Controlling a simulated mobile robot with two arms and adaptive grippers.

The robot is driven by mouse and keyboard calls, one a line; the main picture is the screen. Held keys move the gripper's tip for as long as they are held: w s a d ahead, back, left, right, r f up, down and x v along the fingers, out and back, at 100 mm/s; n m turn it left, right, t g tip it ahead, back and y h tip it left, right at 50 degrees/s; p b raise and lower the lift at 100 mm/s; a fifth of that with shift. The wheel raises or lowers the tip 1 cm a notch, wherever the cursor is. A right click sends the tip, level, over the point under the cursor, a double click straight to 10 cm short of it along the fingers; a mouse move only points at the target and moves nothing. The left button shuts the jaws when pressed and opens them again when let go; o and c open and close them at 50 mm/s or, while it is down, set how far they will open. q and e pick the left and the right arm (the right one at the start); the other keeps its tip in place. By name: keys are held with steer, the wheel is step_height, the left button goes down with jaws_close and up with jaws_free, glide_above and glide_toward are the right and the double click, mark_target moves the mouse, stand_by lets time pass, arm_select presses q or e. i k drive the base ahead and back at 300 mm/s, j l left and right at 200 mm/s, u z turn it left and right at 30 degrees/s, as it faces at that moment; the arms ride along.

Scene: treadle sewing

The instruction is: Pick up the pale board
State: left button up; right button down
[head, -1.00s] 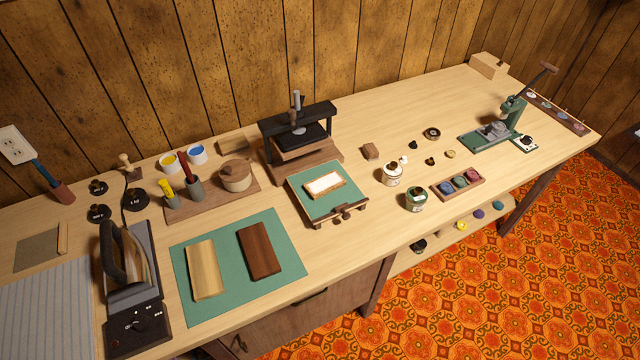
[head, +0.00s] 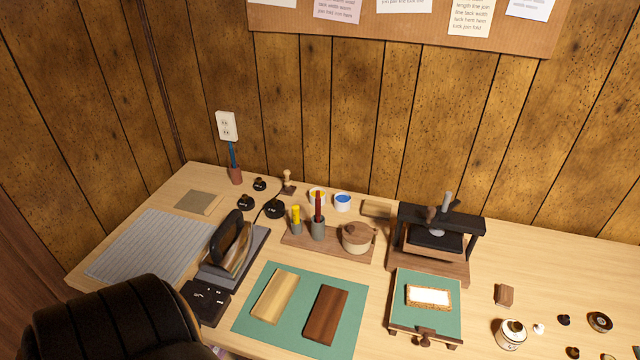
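The pale board (head: 275,296) lies flat on the green mat (head: 257,334), towards its left side. A dark brown board (head: 326,314) lies beside it on the right, apart from it. Nothing covers the pale board. Neither of my grippers shows in the head view.
An iron (head: 232,247) on its dark base stands left of the mat. A wooden tray (head: 294,242) with a lidded pot and holders is behind it. A press (head: 437,239) and a framed green board (head: 440,315) are to the right. A black padded chair (head: 120,325) blocks the front left.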

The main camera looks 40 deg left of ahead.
mark_target(269, 309)
steer(key=i+l+u, duration=0.1)
steer(key=l+u, duration=0.15)
steer(key=u, duration=0.15)
steer(key=l+u, duration=0.6)
steer(key=u, duration=0.2)
